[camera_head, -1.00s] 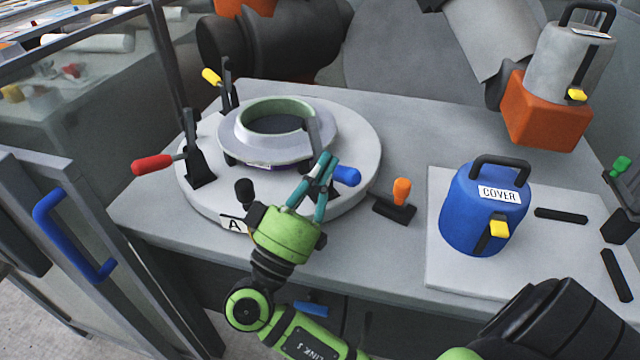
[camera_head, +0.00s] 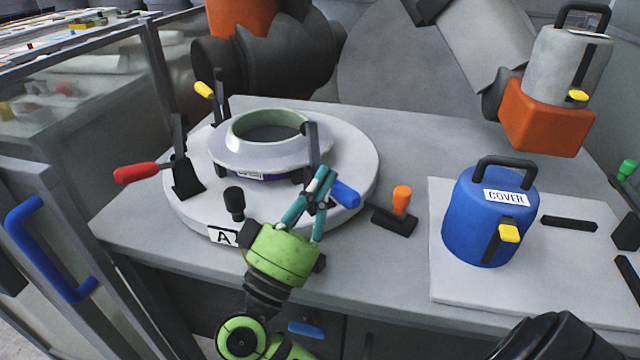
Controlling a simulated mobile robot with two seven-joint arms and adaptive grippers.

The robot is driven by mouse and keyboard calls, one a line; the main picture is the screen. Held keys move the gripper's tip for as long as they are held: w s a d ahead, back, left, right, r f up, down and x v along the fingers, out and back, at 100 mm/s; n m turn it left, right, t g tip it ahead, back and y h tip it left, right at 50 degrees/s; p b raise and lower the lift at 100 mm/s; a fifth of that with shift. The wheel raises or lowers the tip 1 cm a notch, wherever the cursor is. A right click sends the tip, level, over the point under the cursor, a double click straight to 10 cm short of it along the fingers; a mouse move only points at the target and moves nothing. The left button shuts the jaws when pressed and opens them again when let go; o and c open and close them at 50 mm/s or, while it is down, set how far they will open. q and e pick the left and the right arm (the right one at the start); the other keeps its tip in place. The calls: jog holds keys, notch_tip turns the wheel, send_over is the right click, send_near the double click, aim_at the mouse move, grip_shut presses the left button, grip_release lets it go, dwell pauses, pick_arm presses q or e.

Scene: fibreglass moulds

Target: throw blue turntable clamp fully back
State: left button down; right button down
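The blue turntable clamp has a blue handle (camera_head: 345,194) pointing right and slightly down, and a black upright arm (camera_head: 311,145). It stands at the right front of the round grey turntable (camera_head: 352,150).
A ring-shaped mould (camera_head: 222,155) sits on the turntable. Clamps with red (camera_head: 136,172) and yellow (camera_head: 203,90) handles stand at its left. An orange-knobbed fixture (camera_head: 401,199) is right of the blue handle. A blue COVER canister (camera_head: 478,232) stands on a pale board (camera_head: 460,285).

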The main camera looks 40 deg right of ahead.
notch_tip(320, 180, up, 10)
dwell(0.7)
